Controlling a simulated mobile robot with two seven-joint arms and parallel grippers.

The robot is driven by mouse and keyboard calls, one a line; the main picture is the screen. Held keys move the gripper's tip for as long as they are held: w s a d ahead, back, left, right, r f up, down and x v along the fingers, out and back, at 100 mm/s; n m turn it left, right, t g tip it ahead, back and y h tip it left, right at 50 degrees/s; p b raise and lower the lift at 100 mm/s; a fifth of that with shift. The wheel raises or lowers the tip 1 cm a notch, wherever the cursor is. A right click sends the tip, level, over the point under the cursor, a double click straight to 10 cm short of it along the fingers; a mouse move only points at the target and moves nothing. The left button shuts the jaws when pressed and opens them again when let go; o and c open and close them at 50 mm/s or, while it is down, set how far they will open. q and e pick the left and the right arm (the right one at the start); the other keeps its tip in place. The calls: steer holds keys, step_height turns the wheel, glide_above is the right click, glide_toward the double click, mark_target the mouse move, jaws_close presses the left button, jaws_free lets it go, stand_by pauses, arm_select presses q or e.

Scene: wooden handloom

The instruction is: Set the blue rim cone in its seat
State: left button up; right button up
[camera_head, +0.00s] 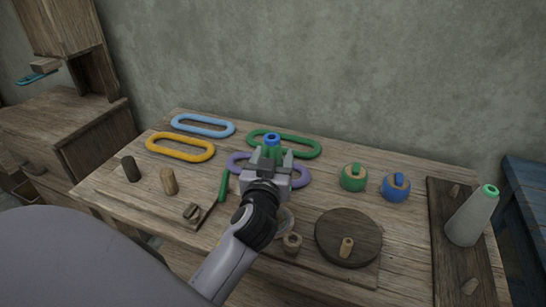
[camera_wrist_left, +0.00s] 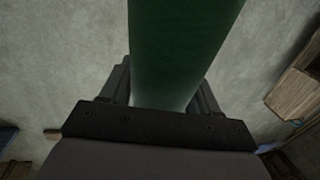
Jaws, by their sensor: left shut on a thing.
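The blue rim cone (camera_head: 272,139) is in my left gripper (camera_head: 270,160), above the middle of the table. In the head view its blue rim faces up, with a bit of green body below; the gripper hides the rest. In the left wrist view the dark green cone body (camera_wrist_left: 180,50) runs between the jaws, which are shut on it. A dark board (camera_head: 448,230) at the table's right end has wooden pegs (camera_head: 455,191) and (camera_head: 470,286). I cannot tell which spot is the cone's seat. My right gripper is not in view.
A grey cone with a green rim (camera_head: 472,215) stands on the dark board between the pegs. Green (camera_head: 353,177) and blue (camera_head: 396,187) round pieces and a dark disc (camera_head: 348,238) lie left of it. Coloured oval rings (camera_head: 180,147) lie at the back left.

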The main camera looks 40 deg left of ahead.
arm_select(q)
step_height(320, 180, down, 8)
steer(key=b, duration=0.7)
steer(key=shift+f, duration=0.2)
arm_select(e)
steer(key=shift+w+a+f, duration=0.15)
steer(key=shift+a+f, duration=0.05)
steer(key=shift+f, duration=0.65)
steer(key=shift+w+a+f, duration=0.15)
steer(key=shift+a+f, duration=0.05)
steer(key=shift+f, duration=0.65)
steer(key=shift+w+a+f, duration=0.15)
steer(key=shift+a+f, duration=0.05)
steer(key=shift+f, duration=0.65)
arm_select(q)
steer(key=o, duration=1.2)
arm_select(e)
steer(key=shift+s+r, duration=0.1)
